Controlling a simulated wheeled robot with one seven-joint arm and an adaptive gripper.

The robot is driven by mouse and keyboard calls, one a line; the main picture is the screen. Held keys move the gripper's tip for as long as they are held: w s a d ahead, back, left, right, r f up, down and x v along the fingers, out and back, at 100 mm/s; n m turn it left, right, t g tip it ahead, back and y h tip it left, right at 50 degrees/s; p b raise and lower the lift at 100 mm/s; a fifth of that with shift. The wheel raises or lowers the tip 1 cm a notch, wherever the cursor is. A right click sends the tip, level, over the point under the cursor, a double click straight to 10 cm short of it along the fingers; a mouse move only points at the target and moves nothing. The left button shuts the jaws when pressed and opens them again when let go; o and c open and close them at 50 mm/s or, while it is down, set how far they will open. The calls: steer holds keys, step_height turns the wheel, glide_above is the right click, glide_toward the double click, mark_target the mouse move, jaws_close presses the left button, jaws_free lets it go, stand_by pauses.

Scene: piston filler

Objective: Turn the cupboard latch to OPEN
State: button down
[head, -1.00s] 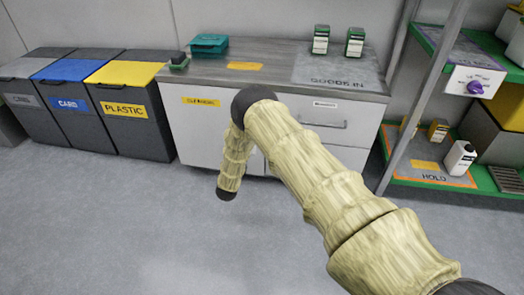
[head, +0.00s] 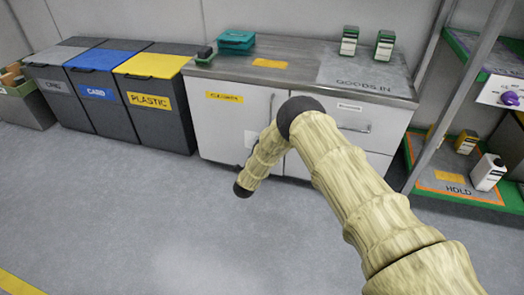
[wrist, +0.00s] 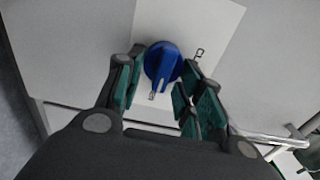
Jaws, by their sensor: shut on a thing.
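The cupboard latch is a blue round knob (wrist: 162,62) on a white plate (wrist: 205,25), seen in the wrist view. A white pointer mark on the knob points down in the picture, slightly left. A small padlock-like symbol (wrist: 199,53) is on the plate to its right. My gripper (wrist: 162,80) has its green-padded fingers on either side of the knob and is shut on it. In the head view the white cupboard (head: 225,125) stands under the grey worktop, with its door closed. My arm hides the gripper and the knob there.
A metal bar handle (wrist: 270,138) is right of the gripper in the wrist view. Bins, including the yellow-lidded plastic bin (head: 155,108), stand left of the cupboard. A shelf rack (head: 432,110) stands right. The floor in front is clear.

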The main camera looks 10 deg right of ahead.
steer(key=c, duration=1.1)
jaws_free()
steer(key=shift+o, duration=0.2)
steer(key=v, duration=1.2)
